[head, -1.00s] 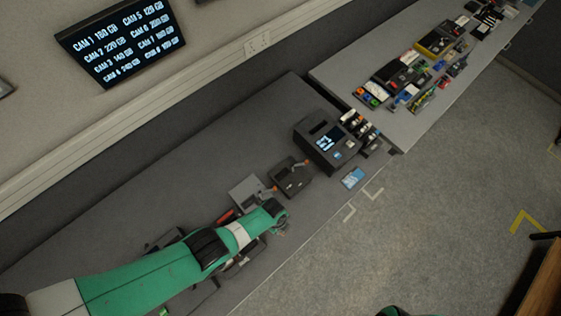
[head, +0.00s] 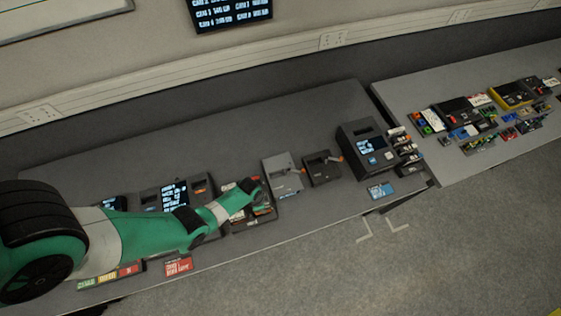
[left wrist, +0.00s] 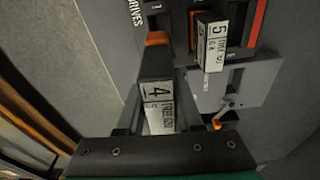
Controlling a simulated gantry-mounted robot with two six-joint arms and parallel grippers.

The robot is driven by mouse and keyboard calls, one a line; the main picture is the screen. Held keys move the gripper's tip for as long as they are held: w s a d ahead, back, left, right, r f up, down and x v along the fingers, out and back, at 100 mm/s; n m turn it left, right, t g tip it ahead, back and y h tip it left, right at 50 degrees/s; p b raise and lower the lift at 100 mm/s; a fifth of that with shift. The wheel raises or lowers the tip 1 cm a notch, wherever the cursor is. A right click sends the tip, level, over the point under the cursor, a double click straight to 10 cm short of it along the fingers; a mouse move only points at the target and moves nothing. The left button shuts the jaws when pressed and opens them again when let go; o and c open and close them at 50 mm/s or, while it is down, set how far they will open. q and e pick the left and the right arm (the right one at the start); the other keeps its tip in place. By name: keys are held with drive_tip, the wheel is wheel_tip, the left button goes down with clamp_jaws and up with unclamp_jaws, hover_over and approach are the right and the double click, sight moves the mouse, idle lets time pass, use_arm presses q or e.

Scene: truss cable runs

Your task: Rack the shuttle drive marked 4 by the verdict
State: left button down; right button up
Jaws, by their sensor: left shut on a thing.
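The drive marked 4 (left wrist: 158,95) is between the fingers of my left gripper (left wrist: 155,75) in the left wrist view. It is a dark block with a white label reading 4 and an orange end. My left gripper is shut on it. A second drive marked 5 (left wrist: 212,42) stands close by, to the upper right. In the head view my left gripper (head: 262,193) is over the drives holder (head: 250,226); the held drive is too small to make out there. I cannot tell whether drive 4 still touches the holder. My right gripper is not in view.
Right of the gripper stand a light grey box (head: 283,180) and a dark box (head: 322,170), both with levers. Beyond is a reader with a lit screen (head: 362,135). A blue card (head: 380,191) and a red card (head: 178,267) lie near the front edge. A wall screen (head: 232,9) is partly cut off.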

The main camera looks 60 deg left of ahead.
use_arm(q)
drive_tip(key=shift+s+a+f+n, duration=0.1)
drive_tip(key=shift+s+a+n, duration=0.4)
drive_tip(key=shift+a, duration=0.05)
drive_tip(key=shift+d+f+b, duration=0.1)
drive_tip(key=shift+f+b, duration=1.5)
drive_tip(key=shift+w+f+b, duration=0.1)
drive_tip(key=shift+f+b, duration=0.6)
drive_tip(key=shift+b, duration=0.05)
drive_tip(key=shift+f+b, duration=0.3)
drive_tip(key=shift+f+b, duration=1.2)
idle(1.0)
idle(0.4)
drive_tip(key=shift+c, duration=0.8)
unclamp_jaws()
drive_tip(key=shift+r, duration=0.1)
